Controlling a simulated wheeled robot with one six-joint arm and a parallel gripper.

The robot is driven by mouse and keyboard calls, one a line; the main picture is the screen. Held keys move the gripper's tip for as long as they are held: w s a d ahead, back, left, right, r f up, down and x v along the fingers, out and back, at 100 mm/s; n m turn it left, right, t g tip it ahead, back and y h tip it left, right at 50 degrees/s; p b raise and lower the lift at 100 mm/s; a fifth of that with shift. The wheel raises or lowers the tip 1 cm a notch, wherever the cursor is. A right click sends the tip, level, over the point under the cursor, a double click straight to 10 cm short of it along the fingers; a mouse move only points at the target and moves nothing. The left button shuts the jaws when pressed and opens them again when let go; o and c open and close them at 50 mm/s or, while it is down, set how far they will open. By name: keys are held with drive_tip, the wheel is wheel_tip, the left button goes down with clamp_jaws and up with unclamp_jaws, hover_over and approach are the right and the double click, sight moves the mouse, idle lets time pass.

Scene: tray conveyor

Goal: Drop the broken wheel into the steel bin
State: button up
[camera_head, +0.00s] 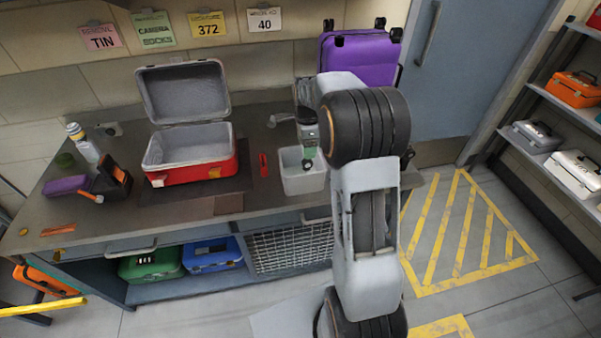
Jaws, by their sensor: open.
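A pale grey, open-topped bin (302,183), which I take for the steel bin, stands on the workbench right of the red case. My gripper (308,154) points down over the bin's opening, with small green parts at its lower end. It is open; its fingertips are small and partly blend with the bin's inside. I cannot make out the broken wheel in this view. My arm hides the area just right of the bin, and the bin's floor is hardly visible.
An open red case (190,173) with a grey lid sits left of the bin on the workbench (130,215). A small red item (263,165) lies between them. A purple suitcase (360,50) stands behind my arm. A bottle (83,145) and dark holder (113,180) are at the left.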

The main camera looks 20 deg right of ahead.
wheel_tip(320, 180, up, 14)
drive_tip(key=shift+p, duration=0.35)
idle(0.4)
drive_tip(key=shift+f, duration=0.1)
drive_tip(key=s+a+f+n, duration=0.2)
drive_tip(key=s+f+n, duration=0.25)
drive_tip(key=n, duration=0.55)
drive_tip(key=s+a+n+t, duration=0.1)
drive_tip(key=s+a+n, duration=0.2)
drive_tip(key=s, duration=0.3)
drive_tip(key=s+a+f+n+t, duration=0.1)
drive_tip(key=s+a+n, duration=0.2)
drive_tip(key=s+n, duration=0.1)
drive_tip(key=s+a+f+n+t, duration=0.1)
drive_tip(key=s+a+n, duration=0.1)
drive_tip(key=s, duration=0.5)
drive_tip(key=shift+s+a+f+n+t, duration=0.2)
drive_tip(key=shift+s+a+n+t, duration=0.15)
drive_tip(key=shift+n, duration=0.35)
